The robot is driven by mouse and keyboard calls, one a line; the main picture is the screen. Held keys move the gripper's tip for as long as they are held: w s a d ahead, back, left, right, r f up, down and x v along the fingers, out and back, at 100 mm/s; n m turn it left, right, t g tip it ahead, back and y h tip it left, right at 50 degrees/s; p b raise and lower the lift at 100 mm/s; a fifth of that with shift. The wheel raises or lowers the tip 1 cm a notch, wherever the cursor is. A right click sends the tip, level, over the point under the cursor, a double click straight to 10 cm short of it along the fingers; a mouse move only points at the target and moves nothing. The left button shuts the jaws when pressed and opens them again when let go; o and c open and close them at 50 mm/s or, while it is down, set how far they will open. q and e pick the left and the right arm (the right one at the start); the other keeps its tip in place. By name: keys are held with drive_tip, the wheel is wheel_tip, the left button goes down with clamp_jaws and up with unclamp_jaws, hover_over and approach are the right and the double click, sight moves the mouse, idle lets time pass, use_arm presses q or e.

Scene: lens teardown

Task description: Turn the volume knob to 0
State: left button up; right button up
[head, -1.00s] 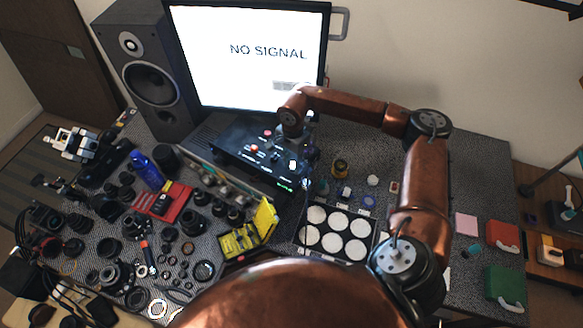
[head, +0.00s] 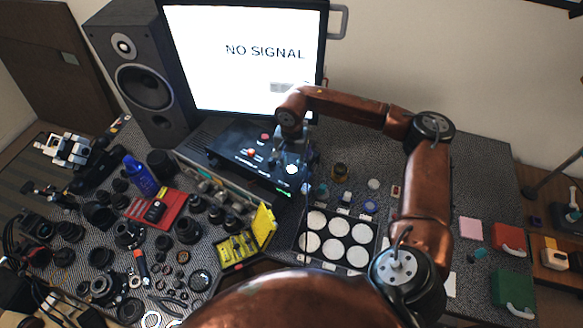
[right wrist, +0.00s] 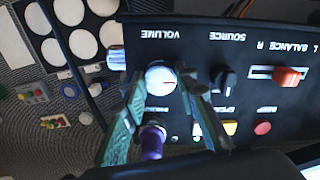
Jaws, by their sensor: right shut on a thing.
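The black control box (head: 235,140) sits below the monitor. Its volume knob (right wrist: 160,79) is white and round with a thin red mark, which lies roughly sideways in the right wrist view. That view shows the VOLUME lettering upside down. The knob also shows as a white disc in the head view (head: 292,169). My right gripper (right wrist: 161,82) is shut on the knob, one greenish finger on each side. In the head view my right gripper (head: 291,155) reaches down over the box's right end. My left gripper is not in view.
Near the knob are the black source knob (right wrist: 224,79), the orange balance slider (right wrist: 288,76), a red button (right wrist: 262,127) and a purple part (right wrist: 152,141). The monitor (head: 245,60) stands close behind. A tray of white discs (head: 338,236) lies in front at right.

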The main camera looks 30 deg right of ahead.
sight(292, 169)
drive_tip(key=o, duration=1.1)
drive_tip(key=shift+o, duration=0.2)
wheel_tip(292, 169, up, 12)
idle(0.3)
